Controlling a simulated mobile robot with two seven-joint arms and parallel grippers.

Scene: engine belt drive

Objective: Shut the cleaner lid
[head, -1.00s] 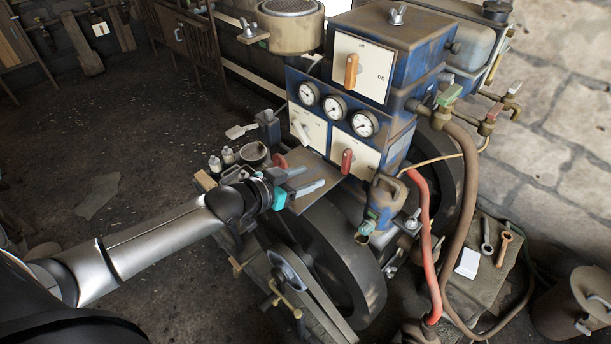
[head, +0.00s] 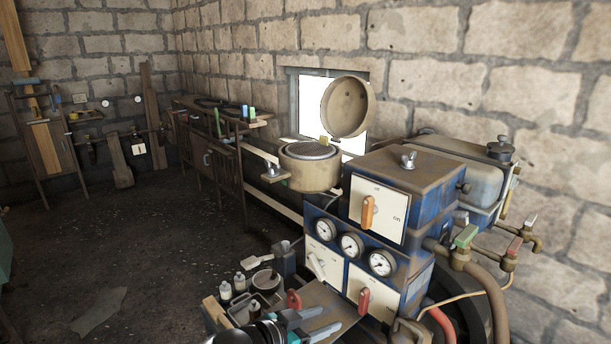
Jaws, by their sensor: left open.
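The cleaner lid (head: 346,107) is a round, tan, shallow cap. It stands raised, tilted up, above the back right edge of the cleaner body (head: 309,174), with its hollow side showing. The cleaner body is a squat tan drum with a grey mesh top, open to view. My left gripper (head: 326,322) is at the bottom edge of the head view, well below and in front of the cleaner, apart from it. Its fingers are spread with nothing seen between them. My right gripper is not in view.
The blue engine panel (head: 405,268) with gauges, switches and an orange lever (head: 368,212) stands right of and in front of the cleaner. A tank (head: 462,170) and valves are further right. A bench (head: 222,115) stands behind. Floor at left is mostly clear.

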